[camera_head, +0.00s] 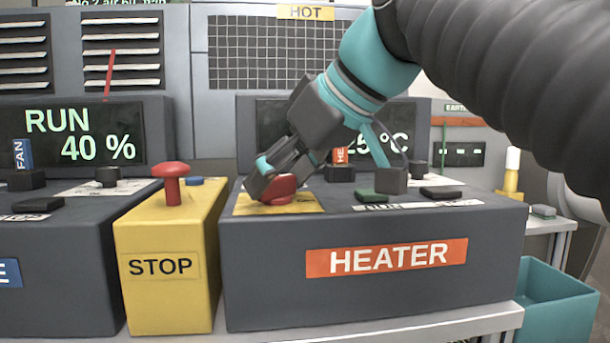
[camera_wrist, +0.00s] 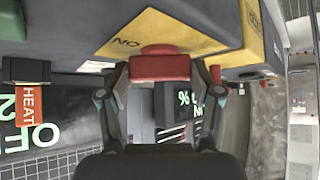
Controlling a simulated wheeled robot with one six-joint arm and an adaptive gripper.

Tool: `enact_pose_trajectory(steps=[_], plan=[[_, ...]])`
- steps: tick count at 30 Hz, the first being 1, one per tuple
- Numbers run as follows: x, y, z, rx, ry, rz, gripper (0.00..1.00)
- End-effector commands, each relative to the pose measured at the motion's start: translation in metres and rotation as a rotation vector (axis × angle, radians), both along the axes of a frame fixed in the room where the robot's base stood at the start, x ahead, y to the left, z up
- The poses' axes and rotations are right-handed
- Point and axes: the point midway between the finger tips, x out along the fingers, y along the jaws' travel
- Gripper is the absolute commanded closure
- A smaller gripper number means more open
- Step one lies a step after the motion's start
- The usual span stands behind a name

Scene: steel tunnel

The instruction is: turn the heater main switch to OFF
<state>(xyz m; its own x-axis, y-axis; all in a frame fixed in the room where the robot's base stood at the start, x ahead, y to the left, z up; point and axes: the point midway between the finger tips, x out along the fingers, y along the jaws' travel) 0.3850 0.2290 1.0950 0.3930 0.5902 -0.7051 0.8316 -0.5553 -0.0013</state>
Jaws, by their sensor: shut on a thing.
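The heater main switch is a red handle (camera_head: 280,186) on a yellow plate (camera_head: 315,203) at the left of the heater box top. My gripper (camera_head: 268,178) is shut on this handle from above. In the wrist view the red handle (camera_wrist: 160,65) sits between my two fingers (camera_wrist: 163,80), with the yellow plate (camera_wrist: 185,32) behind it and "ON" upside down on it. The heater display (camera_head: 390,140) shows "25°C" on its lower line; my gripper hides its upper line. In the wrist view the display (camera_wrist: 35,140) shows letters like "OF", cut off.
A yellow STOP box (camera_head: 170,255) with a red mushroom button (camera_head: 172,185) stands close left of the heater box (camera_head: 270,270). The fan box (camera_head: 60,250) is further left. A teal bin (camera_head: 560,300) is at the lower right. Green and dark buttons (camera_head: 440,193) lie right of the switch.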

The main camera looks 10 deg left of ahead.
Motion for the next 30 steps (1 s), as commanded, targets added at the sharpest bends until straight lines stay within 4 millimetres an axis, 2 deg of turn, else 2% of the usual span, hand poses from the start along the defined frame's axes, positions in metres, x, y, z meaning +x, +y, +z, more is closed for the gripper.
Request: enact_pose_trajectory(steps=[18,30], plan=[[0.0068,-0.0017,-0.0021,-0.003,0.003,0.569,0.7],[0.0076,-0.0012,-0.0023,-0.005,0.004,0.791,0.7]])
